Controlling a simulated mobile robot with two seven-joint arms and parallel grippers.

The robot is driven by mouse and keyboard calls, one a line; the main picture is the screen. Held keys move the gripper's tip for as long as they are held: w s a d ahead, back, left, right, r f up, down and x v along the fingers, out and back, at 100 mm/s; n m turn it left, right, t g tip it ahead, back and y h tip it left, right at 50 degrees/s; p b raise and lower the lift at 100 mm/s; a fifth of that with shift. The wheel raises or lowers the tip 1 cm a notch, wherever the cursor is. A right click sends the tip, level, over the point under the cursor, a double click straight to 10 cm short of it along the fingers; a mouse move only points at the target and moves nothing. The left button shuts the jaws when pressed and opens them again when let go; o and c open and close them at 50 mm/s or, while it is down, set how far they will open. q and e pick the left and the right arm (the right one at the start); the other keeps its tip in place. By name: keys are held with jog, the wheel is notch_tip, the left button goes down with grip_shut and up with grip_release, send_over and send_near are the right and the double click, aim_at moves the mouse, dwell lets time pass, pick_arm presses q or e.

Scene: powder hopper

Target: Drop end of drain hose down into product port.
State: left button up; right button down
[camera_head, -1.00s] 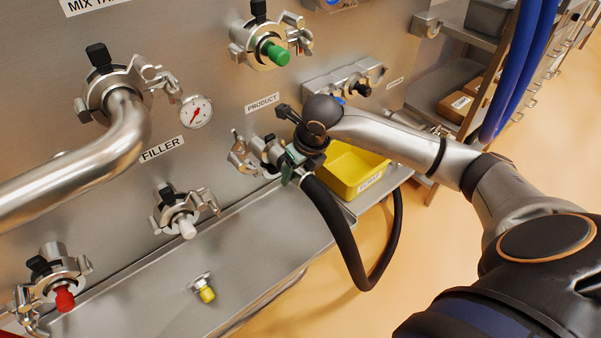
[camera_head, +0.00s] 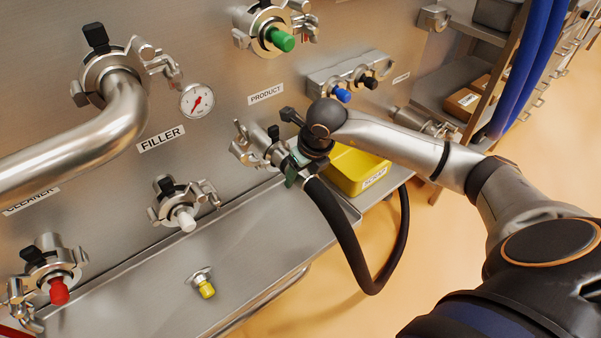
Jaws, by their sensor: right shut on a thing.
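The black drain hose (camera_head: 343,231) hangs in a loop from my right gripper (camera_head: 296,167), which is shut on its end beside the panel. The hose loops below the shelf edge and back up on the right. The product port (camera_head: 262,147), with its steel clamp and black handle, is just left of the gripper, below the PRODUCT label (camera_head: 265,94). The gripper and wrist partly hide the hose end, so I cannot tell whether it touches or enters the port. My left gripper is not in view.
A yellow bin (camera_head: 353,171) stands on the shelf behind the hose. A large steel pipe (camera_head: 85,147) juts out at left.

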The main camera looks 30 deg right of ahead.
jog(key=shift+w+f+b, duration=0.15)
jog(key=shift+b, duration=0.25)
jog(key=c, duration=0.5)
grip_release()
jog(key=o, duration=0.4)
jog(key=shift+f, duration=0.1)
jog(key=shift+s+f, duration=0.25)
jog(key=shift+f, duration=0.05)
jog(key=shift+r, duration=0.35)
jog(key=shift+p+v, duration=0.95)
jog(key=shift+v, duration=5.2)
